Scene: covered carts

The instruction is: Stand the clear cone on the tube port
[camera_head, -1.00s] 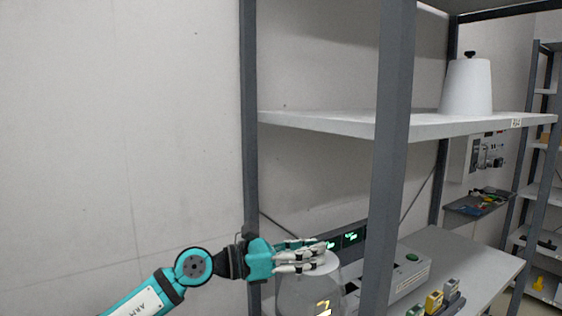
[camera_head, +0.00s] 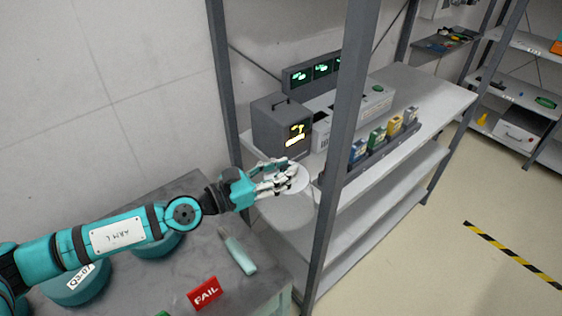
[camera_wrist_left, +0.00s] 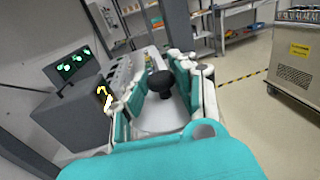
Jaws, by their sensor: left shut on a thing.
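My left gripper (camera_head: 276,180) is shut on the clear cone (camera_head: 298,181), with its fingers around the top. The cone's pale round top shows at the fingertips; its see-through body hangs below and is hard to make out against the shelf. In the left wrist view the cone's black knob (camera_wrist_left: 161,84) sits between the fingers, above the pale top (camera_wrist_left: 158,122). The cone is in front of a grey box (camera_head: 283,125) with a lit yellow display, near the left shelf post. I cannot make out the tube port. My right gripper is out of view.
A grey shelf post (camera_head: 340,150) stands right of the cone. On the shelf are a rack of small coloured blocks (camera_head: 385,139) and a pale instrument (camera_head: 376,97). Below my left arm, a dark bench (camera_head: 180,270) holds a teal-handled tool (camera_head: 239,252) and a red FAIL sign (camera_head: 203,292).

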